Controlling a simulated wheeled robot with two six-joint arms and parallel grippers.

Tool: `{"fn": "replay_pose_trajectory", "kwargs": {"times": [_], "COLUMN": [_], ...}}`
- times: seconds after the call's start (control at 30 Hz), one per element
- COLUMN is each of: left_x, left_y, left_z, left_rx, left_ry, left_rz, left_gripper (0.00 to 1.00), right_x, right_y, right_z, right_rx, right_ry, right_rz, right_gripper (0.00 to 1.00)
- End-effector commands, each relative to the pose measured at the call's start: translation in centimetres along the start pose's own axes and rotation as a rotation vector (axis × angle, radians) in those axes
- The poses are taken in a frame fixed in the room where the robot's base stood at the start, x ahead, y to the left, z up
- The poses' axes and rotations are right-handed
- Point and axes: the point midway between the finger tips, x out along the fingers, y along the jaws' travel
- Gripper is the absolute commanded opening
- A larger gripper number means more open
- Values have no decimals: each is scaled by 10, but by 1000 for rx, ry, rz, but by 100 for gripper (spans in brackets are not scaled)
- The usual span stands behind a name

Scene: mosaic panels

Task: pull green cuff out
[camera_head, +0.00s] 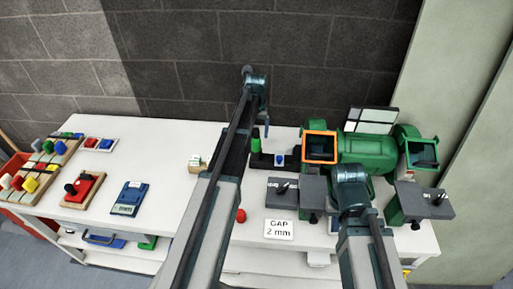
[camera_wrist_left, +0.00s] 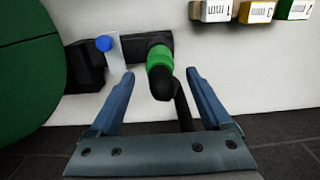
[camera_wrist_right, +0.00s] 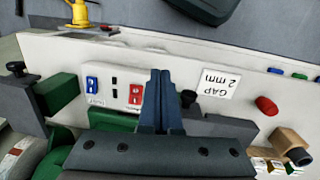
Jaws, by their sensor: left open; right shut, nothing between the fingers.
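The green cuff (camera_wrist_left: 160,57) is a short bright green ring around a dark post with a rounded black end (camera_wrist_left: 162,85), in the left wrist view. It also shows in the head view (camera_head: 256,134), beside my left arm. My left gripper (camera_wrist_left: 160,74) is open, with its fingers on either side of the black end and the cuff just beyond the fingertips; I cannot tell whether they touch. My right gripper (camera_wrist_right: 159,75) is shut and empty above the front of the bench, in the right wrist view. In the head view its fingers are hidden behind its wrist.
A blue-topped block (camera_wrist_left: 106,46) stands close beside the cuff. The green grinder (camera_head: 367,150) with an orange-framed shield (camera_head: 320,147) fills the right of the white bench (camera_head: 155,150). A GAP 2 mm label (camera_wrist_right: 206,82) and red knob (camera_wrist_right: 266,105) lie near the front edge.

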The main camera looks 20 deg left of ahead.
Motion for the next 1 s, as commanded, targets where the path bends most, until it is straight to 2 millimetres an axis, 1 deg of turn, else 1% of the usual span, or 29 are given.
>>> {"fn": "replay_pose_trajectory", "kwargs": {"times": [0.03, 0.3, 0.43, 0.6, 1.0], "left_x": [13, 51, 64, 70, 68], "left_y": [0, 0, 0, 0, 0], "left_z": [0, 0, 0, 0, 0], "left_rx": [0, 0, 0, 0, 0], "left_ry": [0, 0, 0, 0, 0], "left_rz": [0, 0, 0, 0, 0], "left_gripper": [82, 82, 82, 82, 82], "right_x": [13, 51, 64, 69, 68], "right_y": [-1, -5, -6, -7, -6], "right_z": [-1, -3, -4, -4, -4], "right_rx": [0, 1, 1, 1, 0], "right_ry": [0, 0, 0, 0, 0], "right_rz": [0, 0, 0, 0, 0], "right_gripper": [0, 0, 0, 0, 0]}}
